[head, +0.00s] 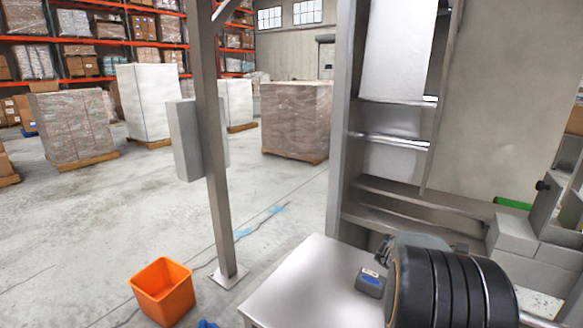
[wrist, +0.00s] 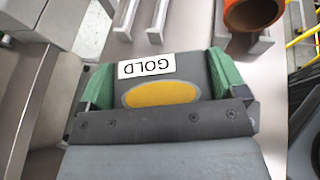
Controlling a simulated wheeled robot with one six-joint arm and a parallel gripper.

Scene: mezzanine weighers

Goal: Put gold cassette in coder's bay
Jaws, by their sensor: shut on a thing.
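The gold cassette (wrist: 161,94) is dark grey with a white GOLD label and a yellow oval, and it sits between the green-padded fingers of my gripper (wrist: 163,82) in the wrist view. My gripper is shut on its two sides. In the head view my dark arm covers the gripper and the gold cassette. Another small dark cassette (head: 370,283), with a white label and a blue mark, is on the light table (head: 310,285) beside my arm. I cannot pick out the coder or its bay with certainty in either view.
An orange bin (head: 163,291) stands on the floor left of the table, near a steel post (head: 214,150). A metal frame with shelves (head: 400,195) rises behind the table. Grey blocks (head: 515,240) are at right. In the wrist view an orange-brown cylinder (wrist: 250,14) lies beyond the cassette.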

